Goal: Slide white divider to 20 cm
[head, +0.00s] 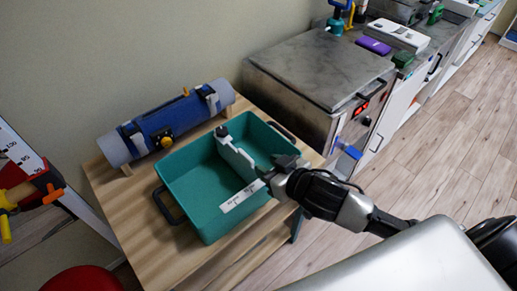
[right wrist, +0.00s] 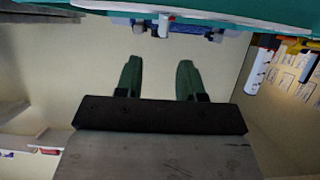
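The white divider (head: 235,157) stands upright across the inside of the teal tray (head: 185,180), right of the tray's middle. A white strip with small dark marks (head: 242,196) lies along the tray's near side; I cannot read its numbers. My right gripper (head: 275,172) is at the tray's near right side, close to the divider's near end; I cannot tell if they touch. In the right wrist view the gripper's two fingers (right wrist: 158,72) stand apart with nothing seen between them. The teal edge (right wrist: 180,12) runs along the top there. My left gripper is not in view.
The tray rests on a wooden table (head: 133,228). A blue and grey roller (head: 168,124) lies behind it. A metal-topped unit (head: 318,68) stands at the back right. A red and yellow device (head: 40,185) and a red stool (head: 82,280) are at left.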

